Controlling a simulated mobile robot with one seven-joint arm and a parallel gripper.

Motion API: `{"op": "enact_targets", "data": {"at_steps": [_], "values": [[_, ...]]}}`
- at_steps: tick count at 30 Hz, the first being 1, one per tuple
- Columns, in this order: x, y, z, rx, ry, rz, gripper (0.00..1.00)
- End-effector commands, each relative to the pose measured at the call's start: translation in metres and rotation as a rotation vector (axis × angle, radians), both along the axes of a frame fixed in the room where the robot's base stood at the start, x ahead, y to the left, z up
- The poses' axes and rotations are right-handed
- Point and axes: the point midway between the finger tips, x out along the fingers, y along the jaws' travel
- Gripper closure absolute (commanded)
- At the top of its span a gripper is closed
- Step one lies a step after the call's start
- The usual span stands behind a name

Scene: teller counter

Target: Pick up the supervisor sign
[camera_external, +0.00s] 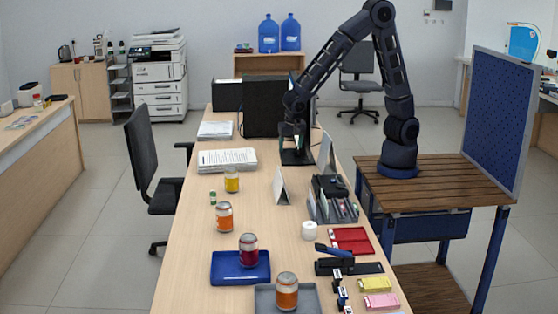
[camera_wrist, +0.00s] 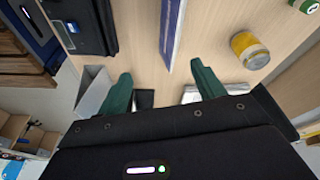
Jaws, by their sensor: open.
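Two folded signs stand on the counter, and no lettering is readable, so I cannot tell which is the supervisor sign. One is a white tent sign (camera_external: 281,187) mid-counter; a sign seen nearly edge-on with a blue face (camera_wrist: 172,30), apparently the same one, is at the top middle of the wrist view. The other, a pale sign (camera_external: 326,153), stands near the right edge by the monitor and appears grey-white (camera_wrist: 92,92) left of my fingers. My gripper (camera_external: 291,142) is above the counter near the monitor; its green fingers (camera_wrist: 161,82) are apart and empty.
A black monitor (camera_external: 264,107) stands behind my gripper. A paper stack (camera_external: 227,160) and yellow can (camera_external: 232,180) lie left. A black desk organizer (camera_external: 334,205) is right of the tent sign. More cans and a blue tray (camera_external: 240,268) are nearer the front.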

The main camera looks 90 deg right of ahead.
Motion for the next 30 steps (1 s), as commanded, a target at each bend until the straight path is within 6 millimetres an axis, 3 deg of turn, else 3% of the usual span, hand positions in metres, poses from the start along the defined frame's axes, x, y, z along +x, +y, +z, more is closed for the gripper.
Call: {"op": "enact_targets", "data": {"at_steps": [3, 9, 17, 30], "values": [[0.013, 0.007, -0.031, -0.038, -0.004, -0.079, 0.32], [0.029, 0.016, -0.072, -0.095, -0.031, -0.197, 0.32], [0.038, 0.019, -0.097, -0.127, -0.056, -0.266, 0.32], [0.038, -0.002, -0.145, -0.13, -0.056, -0.271, 0.32]]}}
